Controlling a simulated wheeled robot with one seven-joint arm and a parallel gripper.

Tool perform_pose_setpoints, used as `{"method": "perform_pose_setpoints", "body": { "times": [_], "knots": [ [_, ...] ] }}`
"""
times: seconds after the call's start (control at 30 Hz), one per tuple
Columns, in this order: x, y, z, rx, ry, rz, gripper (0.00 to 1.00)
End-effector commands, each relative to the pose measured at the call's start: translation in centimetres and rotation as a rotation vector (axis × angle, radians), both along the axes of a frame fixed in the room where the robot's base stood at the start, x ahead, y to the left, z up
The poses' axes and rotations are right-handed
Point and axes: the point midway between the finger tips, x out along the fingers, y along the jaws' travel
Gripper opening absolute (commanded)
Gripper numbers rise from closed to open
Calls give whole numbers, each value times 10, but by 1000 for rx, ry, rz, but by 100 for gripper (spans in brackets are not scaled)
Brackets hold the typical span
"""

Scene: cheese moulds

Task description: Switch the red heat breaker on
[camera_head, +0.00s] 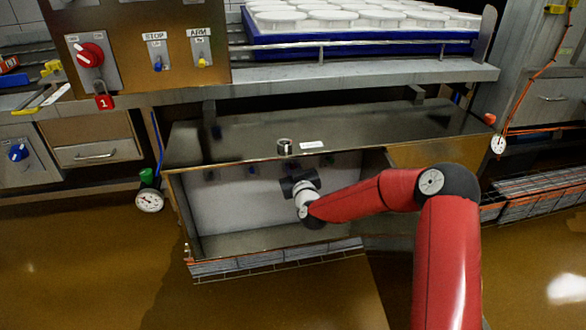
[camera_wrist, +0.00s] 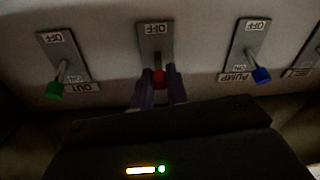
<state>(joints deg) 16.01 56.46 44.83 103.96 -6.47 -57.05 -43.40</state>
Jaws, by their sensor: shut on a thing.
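The lower part of the plate and any label there are hidden by the fingers, and I cannot tell the lever's exact position. In the head view my gripper (camera_head: 301,184) is inside the open cabinet (camera_head: 230,245), at its pale back wall, and hides the red knob.
In the wrist view a green-tipped OUT lever (camera_wrist: 54,90) is on the left and a blue-tipped PUMP lever (camera_wrist: 261,75) on the right, both close. The cabinet's dark top (camera_head: 240,140) overhangs my arm. A red rotary switch (camera_head: 89,55) sits on the upper panel.

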Motion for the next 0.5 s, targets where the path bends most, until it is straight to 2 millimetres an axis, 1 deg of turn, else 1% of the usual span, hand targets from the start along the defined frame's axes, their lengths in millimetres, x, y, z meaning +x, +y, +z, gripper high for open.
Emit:
{"method": "perform_pose_setpoints", "body": {
  "times": [0.13, 0.27, 0.5],
  "knots": [
    [0, 1, 3, -8, 16, 3, 0],
    [2, 3, 8, -30, 81, 5, 0],
    [3, 1, 7, -37, 136, 0, 0]
  ]
}}
